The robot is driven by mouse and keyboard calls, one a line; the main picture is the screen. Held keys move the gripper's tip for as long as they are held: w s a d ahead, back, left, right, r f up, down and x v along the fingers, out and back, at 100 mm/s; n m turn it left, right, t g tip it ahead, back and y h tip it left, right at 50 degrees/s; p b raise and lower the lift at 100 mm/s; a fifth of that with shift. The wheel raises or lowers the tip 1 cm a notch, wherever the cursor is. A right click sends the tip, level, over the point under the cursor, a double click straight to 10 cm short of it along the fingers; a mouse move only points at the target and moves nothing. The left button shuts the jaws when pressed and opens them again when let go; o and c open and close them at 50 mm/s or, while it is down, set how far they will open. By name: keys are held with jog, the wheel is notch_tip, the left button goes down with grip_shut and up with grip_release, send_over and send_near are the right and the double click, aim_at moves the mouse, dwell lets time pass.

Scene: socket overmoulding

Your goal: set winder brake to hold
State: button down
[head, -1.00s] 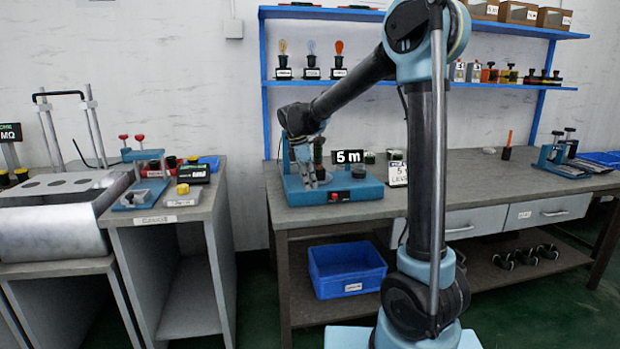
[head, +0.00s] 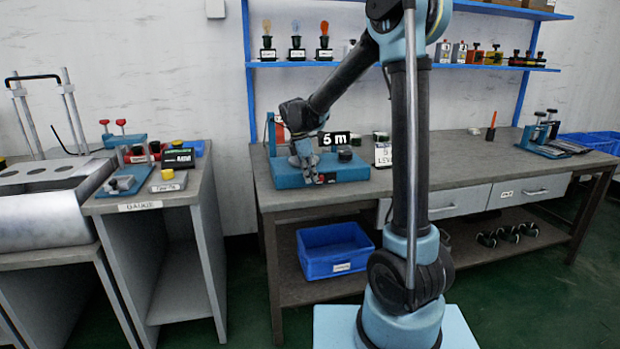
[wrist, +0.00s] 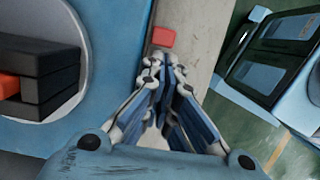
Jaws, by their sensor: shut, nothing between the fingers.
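The winder is a blue machine (head: 345,171) on the bench, with a "5 m" display (head: 334,139) above it and a dark round knob (head: 345,155) on top. My gripper (head: 316,180) is at its front left, pointing down. In the wrist view my gripper (wrist: 160,62) has its fingers together and empty. A small red part (wrist: 163,37) lies just beyond the fingertips; I cannot tell whether they touch it. I cannot tell which part is the brake.
A sign card (head: 383,154) stands right of the winder on the bench (head: 440,160). A blue bin (head: 335,252) is on the lower shelf. Lamps (head: 296,45) stand on the wall shelf. The bench middle is mostly clear.

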jog(key=shift+w+d, duration=0.2)
jog(key=shift+d, duration=0.4)
jog(key=shift+w+d, duration=0.15)
jog(key=shift+d, duration=0.45)
